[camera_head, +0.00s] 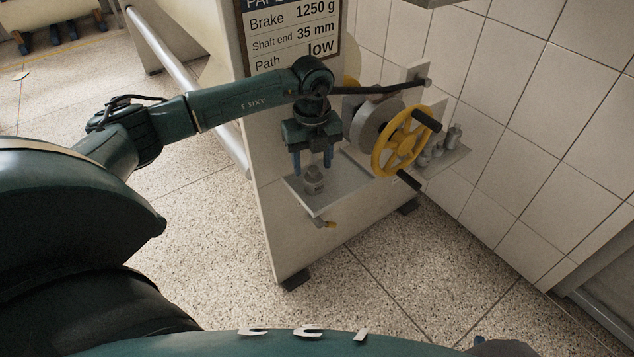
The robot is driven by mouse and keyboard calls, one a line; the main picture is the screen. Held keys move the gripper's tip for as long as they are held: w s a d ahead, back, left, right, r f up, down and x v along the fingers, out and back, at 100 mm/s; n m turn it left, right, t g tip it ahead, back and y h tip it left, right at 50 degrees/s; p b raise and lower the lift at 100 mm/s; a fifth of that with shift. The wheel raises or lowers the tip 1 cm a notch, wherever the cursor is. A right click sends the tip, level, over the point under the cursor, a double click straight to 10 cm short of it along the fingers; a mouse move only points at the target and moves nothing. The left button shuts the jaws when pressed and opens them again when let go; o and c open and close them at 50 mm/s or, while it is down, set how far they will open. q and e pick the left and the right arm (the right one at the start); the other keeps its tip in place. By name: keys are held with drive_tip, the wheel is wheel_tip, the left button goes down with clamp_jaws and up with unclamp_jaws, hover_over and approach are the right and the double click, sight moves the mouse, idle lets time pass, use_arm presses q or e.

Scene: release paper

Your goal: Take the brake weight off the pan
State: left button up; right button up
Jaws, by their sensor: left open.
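A small grey metal weight (314,183) stands upright on a flat grey pan (325,204) at the side of the pale machine. My left gripper (313,168) points down just above this weight. Its two blue fingers are apart, one to each side of the weight's top, and it is open. I cannot tell whether the fingers touch the weight. My right gripper is not in view.
A yellow handwheel (402,141) with black handles stands just right of the pan. Several small weights (440,146) stand on a shelf behind it. A sign (292,35) reads "Brake 1250 g". A small brass-coloured tap (327,224) hangs below the pan. A tiled wall (520,130) bounds the right.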

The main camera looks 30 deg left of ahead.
sight(313, 176)
use_arm(q)
wheel_tip(313, 176, down, 5)
drive_tip(key=shift+d+f+b, duration=0.15)
drive_tip(key=shift+f+b, duration=0.05)
drive_tip(key=shift+b, duration=0.45)
drive_tip(key=shift+c, duration=0.3)
